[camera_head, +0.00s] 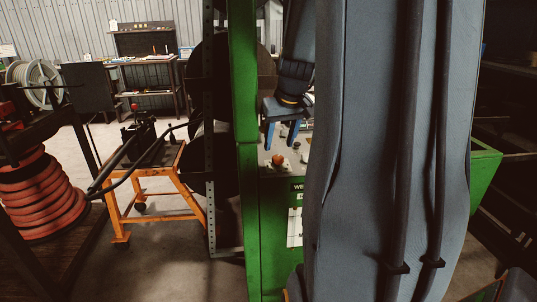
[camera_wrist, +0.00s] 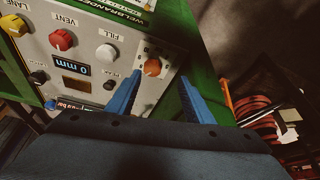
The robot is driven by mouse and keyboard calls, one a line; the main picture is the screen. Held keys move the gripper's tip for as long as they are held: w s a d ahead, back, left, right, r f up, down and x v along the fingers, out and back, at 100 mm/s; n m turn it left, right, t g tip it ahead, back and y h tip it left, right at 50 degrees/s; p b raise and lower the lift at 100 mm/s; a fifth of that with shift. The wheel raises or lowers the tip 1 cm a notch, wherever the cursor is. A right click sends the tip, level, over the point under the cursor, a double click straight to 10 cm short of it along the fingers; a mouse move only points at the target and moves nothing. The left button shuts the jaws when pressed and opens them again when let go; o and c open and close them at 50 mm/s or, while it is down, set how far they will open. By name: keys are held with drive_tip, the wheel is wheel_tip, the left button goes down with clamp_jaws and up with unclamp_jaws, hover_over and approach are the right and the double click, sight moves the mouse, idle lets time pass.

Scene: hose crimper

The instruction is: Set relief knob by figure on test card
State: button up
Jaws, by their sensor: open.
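An orange knob (camera_wrist: 153,67) with marks around it sits on the grey control panel (camera_wrist: 103,22), near the panel's edge. I cannot read a name for it. The head view also shows an orange knob (camera_head: 278,160) on the panel, below my fingers. My gripper (camera_wrist: 161,76) is open and empty, its two blue fingers pointing at the panel on either side of the orange knob. In the head view my gripper (camera_head: 281,147) hangs just above the panel. A white card (camera_head: 295,227) is on the green cabinet's front, partly hidden by my arm; its figures are unreadable.
The panel also has a red VENT knob (camera_wrist: 62,40), a white FILL knob (camera_wrist: 107,53) and a display (camera_wrist: 77,68) reading 0 mm. The green cabinet (camera_head: 245,200) has an upright post beside my gripper. An orange stand (camera_head: 150,195) is at left.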

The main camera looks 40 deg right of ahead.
sight(278, 157)
drive_tip(key=x, duration=0.2)
drive_tip(key=d+x, duration=0.1)
drive_tip(key=x, duration=0.2)
drive_tip(key=p+x, duration=0.1)
drive_tip(key=x, duration=0.1)
drive_tip(key=shift+w+d+f, duration=0.2)
drive_tip(key=shift+w+d, duration=0.15)
drive_tip(key=shift+d, duration=0.05)
drive_tip(key=c, duration=1)
